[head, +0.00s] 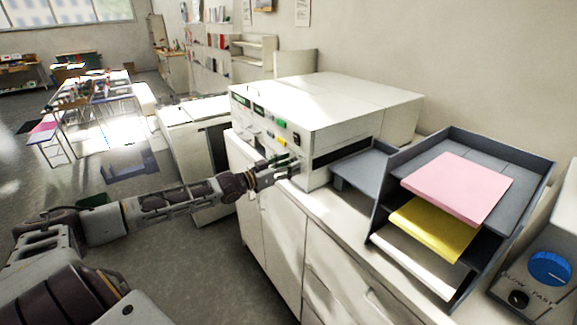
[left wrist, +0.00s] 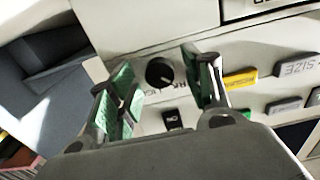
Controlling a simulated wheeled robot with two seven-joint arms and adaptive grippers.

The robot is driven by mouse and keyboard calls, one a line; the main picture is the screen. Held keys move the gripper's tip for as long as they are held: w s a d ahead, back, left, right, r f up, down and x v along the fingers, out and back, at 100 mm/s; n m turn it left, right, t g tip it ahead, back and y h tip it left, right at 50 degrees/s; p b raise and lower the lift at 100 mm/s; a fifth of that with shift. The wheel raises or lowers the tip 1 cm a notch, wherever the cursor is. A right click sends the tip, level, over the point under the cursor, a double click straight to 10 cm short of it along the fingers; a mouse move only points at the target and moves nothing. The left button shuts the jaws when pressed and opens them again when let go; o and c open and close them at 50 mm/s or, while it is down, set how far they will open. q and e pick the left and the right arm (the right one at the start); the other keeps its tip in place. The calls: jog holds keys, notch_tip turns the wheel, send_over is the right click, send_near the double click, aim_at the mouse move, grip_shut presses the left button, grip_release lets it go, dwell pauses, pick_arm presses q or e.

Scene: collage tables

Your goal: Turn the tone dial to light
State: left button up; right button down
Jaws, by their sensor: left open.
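The tone dial (left wrist: 160,72) is a small round black knob on the light front panel of a white copier-like machine (head: 330,105). Small lettering beside it is partly covered by a finger, and I cannot read the dial's setting. My left gripper (head: 286,166) is at the near end of that panel in the head view. In the left wrist view the left gripper (left wrist: 166,78) is open, with one green-padded finger on each side of the dial. I cannot tell whether either finger touches it. In the head view the dial is hidden at the gripper. My right gripper is not in view.
A yellow button (left wrist: 240,79) and a black switch (left wrist: 173,119) sit close to the dial. A grey tray rack (head: 447,143) with pink and yellow paper stands right of the machine. A box with a blue knob (head: 549,268) is at the far right.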

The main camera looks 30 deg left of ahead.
pick_arm(q)
jog(key=shift+w+d, duration=0.1)
jog(key=shift+c, duration=0.4)
jog(key=c, duration=1)
jog(key=shift+m, duration=0.4)
jog(key=m+p, duration=0.2)
jog(key=m, duration=1.5)
jog(key=shift+f, duration=0.1)
